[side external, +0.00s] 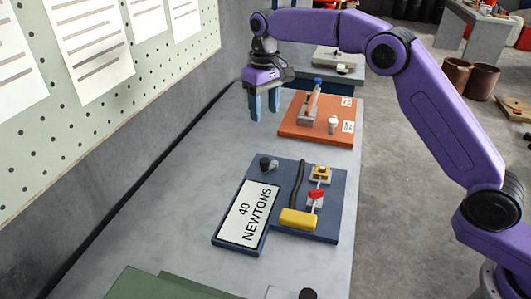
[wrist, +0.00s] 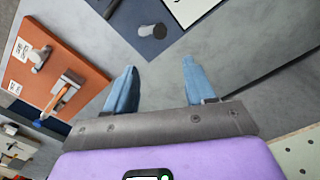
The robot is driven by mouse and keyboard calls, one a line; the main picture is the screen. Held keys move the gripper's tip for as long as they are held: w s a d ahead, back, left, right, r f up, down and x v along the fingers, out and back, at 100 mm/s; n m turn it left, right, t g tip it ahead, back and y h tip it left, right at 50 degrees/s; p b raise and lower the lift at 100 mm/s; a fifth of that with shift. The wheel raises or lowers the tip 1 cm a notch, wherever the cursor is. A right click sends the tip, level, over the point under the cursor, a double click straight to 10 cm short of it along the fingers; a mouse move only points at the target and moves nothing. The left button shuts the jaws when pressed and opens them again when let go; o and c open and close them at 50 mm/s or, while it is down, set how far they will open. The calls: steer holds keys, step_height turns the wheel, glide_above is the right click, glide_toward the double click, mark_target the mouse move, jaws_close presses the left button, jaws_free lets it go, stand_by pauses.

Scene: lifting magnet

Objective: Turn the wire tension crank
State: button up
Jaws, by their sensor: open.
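No part is clearly labelled as the wire tension crank, so I cannot tell which one it is. An orange board (side external: 290,130) carries a lever with a blue tip (side external: 317,81) and a small white knob (side external: 333,125). The orange board also shows at left in the wrist view (wrist: 85,75). A navy board (side external: 275,247) holds a "40 NEWTONS" sign (side external: 247,215), a grey peg with a dark cap (side external: 266,164), a yellow block (side external: 298,219) and a red piece (side external: 316,194). My gripper (side external: 263,108) is open and empty, just left of the orange board, above the bench.
The grey bench (side external: 165,190) is bare left of both boards. A pegboard wall with paper sheets (side external: 90,45) runs along the left. A green item (side external: 160,284) lies at the near end. Another device (side external: 338,62) stands beyond the orange board.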

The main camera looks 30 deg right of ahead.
mark_target(265, 160)
steer(key=shift+f, duration=0.1)
step_height(265, 160, down, 17)
steer(key=shift+f, duration=0.1)
stand_by(0.5)
jaws_close()
